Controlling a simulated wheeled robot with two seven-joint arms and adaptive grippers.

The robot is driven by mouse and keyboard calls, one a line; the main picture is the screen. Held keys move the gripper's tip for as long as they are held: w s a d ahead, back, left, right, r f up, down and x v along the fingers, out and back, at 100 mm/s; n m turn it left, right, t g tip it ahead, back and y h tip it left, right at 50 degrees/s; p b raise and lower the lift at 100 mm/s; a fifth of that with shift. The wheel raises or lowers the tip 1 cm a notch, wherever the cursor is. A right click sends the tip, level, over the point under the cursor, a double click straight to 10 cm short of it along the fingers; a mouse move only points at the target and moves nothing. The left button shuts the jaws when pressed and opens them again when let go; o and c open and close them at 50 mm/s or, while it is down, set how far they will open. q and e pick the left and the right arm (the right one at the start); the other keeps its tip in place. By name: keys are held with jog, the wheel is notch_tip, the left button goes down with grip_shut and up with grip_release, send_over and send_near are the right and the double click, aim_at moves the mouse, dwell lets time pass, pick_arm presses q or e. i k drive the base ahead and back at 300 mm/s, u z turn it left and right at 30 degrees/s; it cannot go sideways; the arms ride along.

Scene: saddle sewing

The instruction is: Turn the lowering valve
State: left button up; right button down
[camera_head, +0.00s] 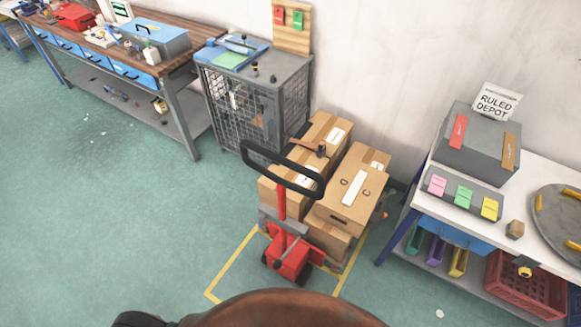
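A red hand pallet truck (287,262) stands in the middle of the view, with its black loop handle (283,167) raised on a red shaft. Several cardboard boxes (352,188) are stacked behind and around its handle. I cannot make out a separate lowering valve; small dark and grey parts around the red pump body are too small to tell apart. Neither of my grippers shows in the view.
Yellow floor lines (232,265) frame the truck. A wire cage cabinet (252,100) stands behind left, a workbench (107,50) far left, a white table (545,180) right. A brown rounded surface (285,310) fills the bottom edge. Green floor at left is mostly clear.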

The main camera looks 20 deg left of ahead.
aim_at(260, 223)
jog(key=u, duration=1.6)
jog(key=k, duration=0.8)
jog(key=z, duration=1.3)
jog(key=i, duration=0.5)
jog(key=z, duration=0.05)
